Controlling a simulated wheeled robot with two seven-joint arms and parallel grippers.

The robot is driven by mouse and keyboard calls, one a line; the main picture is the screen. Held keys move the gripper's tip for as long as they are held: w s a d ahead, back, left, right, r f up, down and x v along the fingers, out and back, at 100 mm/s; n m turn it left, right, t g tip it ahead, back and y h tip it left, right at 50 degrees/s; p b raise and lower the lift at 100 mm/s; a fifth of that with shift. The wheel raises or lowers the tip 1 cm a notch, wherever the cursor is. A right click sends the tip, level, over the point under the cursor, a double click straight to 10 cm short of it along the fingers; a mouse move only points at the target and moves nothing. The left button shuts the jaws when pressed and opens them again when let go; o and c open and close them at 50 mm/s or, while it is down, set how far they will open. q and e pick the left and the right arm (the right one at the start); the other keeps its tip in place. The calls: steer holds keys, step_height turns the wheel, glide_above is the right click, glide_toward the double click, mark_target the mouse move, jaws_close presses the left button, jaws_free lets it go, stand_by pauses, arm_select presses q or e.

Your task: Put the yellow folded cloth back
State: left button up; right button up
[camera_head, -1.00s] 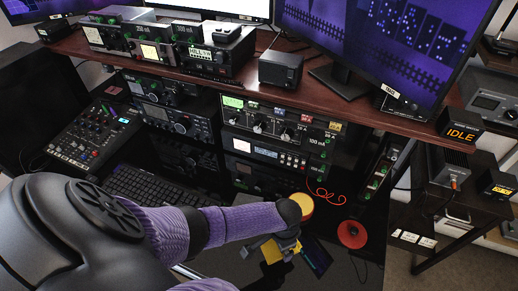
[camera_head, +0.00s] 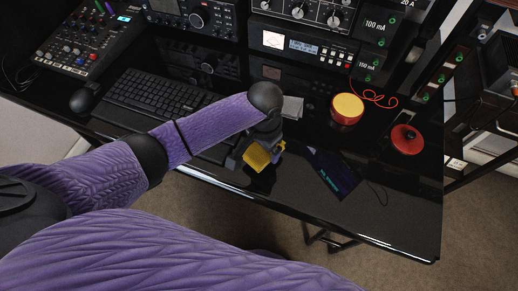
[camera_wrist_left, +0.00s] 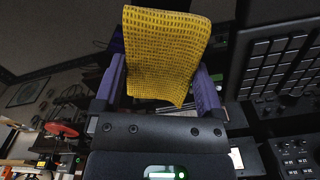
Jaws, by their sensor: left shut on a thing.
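The yellow folded cloth (camera_head: 257,157) is in my left gripper (camera_head: 262,143), low in front of the black desk's front half. In the left wrist view the cloth (camera_wrist_left: 163,52) stands up between the two purple fingers of my left gripper (camera_wrist_left: 160,88), which is shut on it. The cloth has a dark woven pattern and its upper part spreads wider than the grip. In the head view my wrist hides part of the cloth, and I cannot tell its height above the desk. My right gripper is not in view.
Right of the cloth are a red tin with a yellow top (camera_head: 347,108), a dark card (camera_head: 335,172) and a red round object (camera_head: 407,139). A small grey item (camera_head: 292,107) lies behind my gripper. The keyboard (camera_head: 160,97) is at left. The desk's front right (camera_head: 375,215) is mostly clear.

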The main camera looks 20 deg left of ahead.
mark_target(263, 154)
arm_select(q)
step_height(263, 154, down, 3)
steer(key=shift+f+b, duration=0.2)
steer(key=shift+b, duration=0.35)
steer(key=shift+r, duration=0.2)
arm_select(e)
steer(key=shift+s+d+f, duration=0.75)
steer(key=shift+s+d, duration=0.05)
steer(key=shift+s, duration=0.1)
arm_select(q)
steer(key=o, duration=0.9)
steer(key=shift+f, duration=0.1)
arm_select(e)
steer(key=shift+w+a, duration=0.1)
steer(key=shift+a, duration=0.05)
arm_select(q)
step_height(263, 154, up, 12)
steer(key=p, duration=0.6)
steer(key=shift+f, duration=0.15)
steer(key=shift+r, duration=0.3)
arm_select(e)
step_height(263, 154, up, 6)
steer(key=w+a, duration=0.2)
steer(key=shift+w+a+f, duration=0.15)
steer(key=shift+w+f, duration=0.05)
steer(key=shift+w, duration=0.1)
